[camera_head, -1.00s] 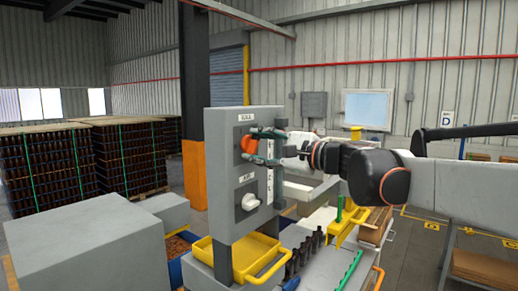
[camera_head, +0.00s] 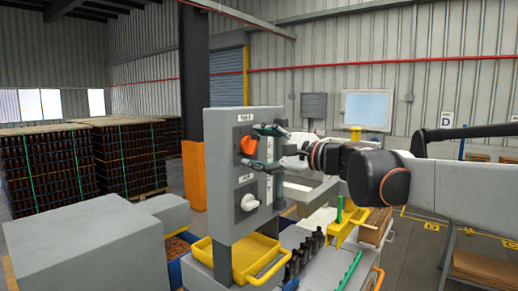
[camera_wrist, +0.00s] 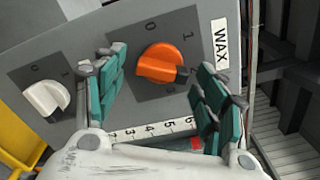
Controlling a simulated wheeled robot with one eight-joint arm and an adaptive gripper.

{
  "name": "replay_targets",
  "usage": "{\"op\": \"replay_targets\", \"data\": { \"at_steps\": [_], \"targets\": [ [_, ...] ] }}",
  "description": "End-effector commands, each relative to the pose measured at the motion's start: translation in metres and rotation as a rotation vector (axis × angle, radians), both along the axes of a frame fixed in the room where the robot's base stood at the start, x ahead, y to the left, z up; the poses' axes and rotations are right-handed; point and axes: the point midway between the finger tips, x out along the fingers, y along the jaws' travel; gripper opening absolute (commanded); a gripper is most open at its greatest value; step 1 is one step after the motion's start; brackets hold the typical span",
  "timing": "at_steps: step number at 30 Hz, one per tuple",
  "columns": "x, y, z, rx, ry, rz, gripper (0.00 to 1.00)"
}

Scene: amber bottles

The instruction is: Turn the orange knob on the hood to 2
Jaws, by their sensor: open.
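The orange knob (camera_head: 248,146) is on the upper part of the grey panel (camera_head: 228,125). In the wrist view the orange knob (camera_wrist: 160,63) sits beside a WAX label, with 0 and 1 marked around it. Its ridge runs roughly left to right. A mark near its right end is partly hidden by a finger, so I cannot read its setting for certain. My gripper (camera_head: 264,148) is in front of the panel at the knob. In the wrist view my gripper (camera_wrist: 157,72) is open, one teal finger on each side of the knob, with visible gaps.
A white knob (camera_head: 247,203) is lower on the panel; it also shows in the wrist view (camera_wrist: 45,97). A yellow tray (camera_head: 222,262) is below the panel. Dark bottles (camera_head: 305,250) stand at the right of the tray. A grey block (camera_head: 80,255) is at the left.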

Motion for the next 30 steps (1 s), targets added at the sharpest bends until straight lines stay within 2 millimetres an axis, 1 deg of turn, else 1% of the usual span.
{"op": "replay_targets", "data": {
  "at_steps": [5, 8, 13, 18, 23, 30],
  "targets": [
    [-0.003, -0.005, 0.0, 0.0, 0.0, -0.001, 0.65],
    [-0.011, -0.014, 0.0, 0.0, 0.0, -0.001, 0.65],
    [-0.028, -0.037, 0.0, 0.0, 0.0, -0.004, 0.65],
    [-0.041, -0.053, 0.0, 0.0, 0.0, -0.002, 0.65],
    [-0.046, -0.059, 0.0, 0.0, 0.0, -0.001, 0.65],
    [-0.046, -0.059, 0.0, 0.0, 0.0, 0.0, 0.65]
  ]
}}
